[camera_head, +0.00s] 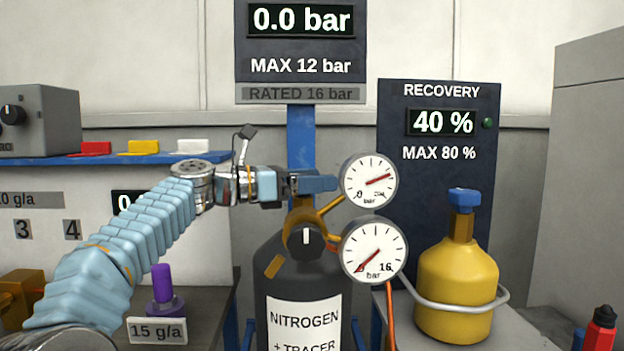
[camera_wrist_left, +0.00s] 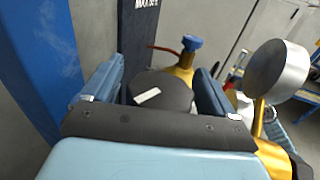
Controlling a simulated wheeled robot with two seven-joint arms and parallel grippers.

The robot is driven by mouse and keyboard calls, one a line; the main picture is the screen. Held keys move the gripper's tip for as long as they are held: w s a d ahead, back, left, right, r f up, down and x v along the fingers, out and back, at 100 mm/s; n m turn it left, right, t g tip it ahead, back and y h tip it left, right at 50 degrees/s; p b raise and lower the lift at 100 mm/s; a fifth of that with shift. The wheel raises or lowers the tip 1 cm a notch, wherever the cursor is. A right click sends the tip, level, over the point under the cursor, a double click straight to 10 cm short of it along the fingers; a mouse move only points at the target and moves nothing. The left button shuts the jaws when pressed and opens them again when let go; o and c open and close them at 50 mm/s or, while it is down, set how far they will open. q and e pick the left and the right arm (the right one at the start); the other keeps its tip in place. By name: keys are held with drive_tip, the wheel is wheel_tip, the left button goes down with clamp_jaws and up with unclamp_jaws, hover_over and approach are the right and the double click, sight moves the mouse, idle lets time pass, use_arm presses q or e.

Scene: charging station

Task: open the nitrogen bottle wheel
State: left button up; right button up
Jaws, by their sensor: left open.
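The dark nitrogen bottle (camera_head: 304,275), labelled NITROGEN + TRACER, stands upright at the centre of the head view. Its brass valve carries two gauges and a black knob (camera_head: 306,241) with a white mark. My left gripper (camera_head: 318,184) reaches in from the left at the top of the valve. In the left wrist view my left gripper (camera_wrist_left: 158,95) is open, and a round black part with a white mark (camera_wrist_left: 160,92), apparently the wheel, lies between its fingers. I cannot tell whether they touch it. The wheel is hidden in the head view.
The upper gauge (camera_head: 369,180) and lower gauge (camera_head: 374,250) sit close to the right of the valve. A blue post (camera_head: 301,135) rises behind. A yellow recovery bottle (camera_head: 457,290) with a blue valve stands right. A purple-topped part (camera_head: 162,285) stands left.

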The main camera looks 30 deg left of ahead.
use_arm(q)
drive_tip(key=c, duration=1)
drive_tip(key=shift+o, duration=0.2)
drive_tip(key=shift+n+t+y, duration=0.7)
drive_tip(key=shift+y, duration=0.1)
drive_tip(key=n+t+y, duration=0.1)
drive_tip(key=y, duration=0.1)
drive_tip(key=n+t+y+p, duration=0.1)
drive_tip(key=shift+w+a+r+n+y, duration=0.1)
drive_tip(key=shift+a+n+y, duration=0.1)
drive_tip(key=shift+n+y, duration=0.2)
drive_tip(key=shift+w+a+n+t+y, duration=0.15)
drive_tip(key=shift+n+t+y, duration=0.35)
drive_tip(key=shift+n+y, duration=0.65)
drive_tip(key=shift+a+m+y, duration=0.1)
drive_tip(key=shift+m+y, duration=0.15)
drive_tip(key=o, duration=1)
drive_tip(key=shift+c, duration=0.2)
